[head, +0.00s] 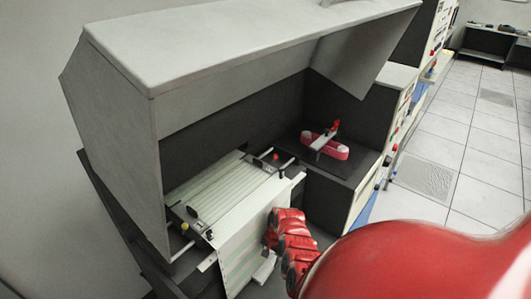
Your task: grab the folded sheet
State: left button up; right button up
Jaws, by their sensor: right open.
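A pale sheet with faint green stripes (242,250) hangs down at the front of a flat ribbed feed bed inside the grey machine. It looks bent over the bed's front edge; its lower end is cut off by the frame or hidden. My right gripper (267,242) is at the right edge of the sheet, at the end of my red arm. Its fingers are small and partly hidden by the wrist. They are open, and I cannot tell whether they touch the sheet. My left gripper is not in view.
The ribbed feed bed (232,190) has rods and small dark clamps along its edges. The grey hood (240,50) overhangs it closely. Open tiled floor (455,150) is at the far right.

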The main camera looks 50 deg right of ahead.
aim_at(266, 266)
jog(key=shift+f, duration=0.35)
jog(key=shift+a+f+b, duration=0.1)
jog(key=shift+f+b, duration=0.3)
jog(key=shift+b, duration=0.15)
jog(key=f+b, duration=0.2)
jog(key=f, duration=0.1)
jog(key=f+b, duration=0.1)
jog(key=b, duration=0.1)
jog(key=shift+w+a+f, duration=0.2)
jog(key=shift+w+a, duration=0.05)
jog(key=shift+r, duration=0.2)
jog(key=shift+c, duration=0.3)
jog(key=c, duration=1)
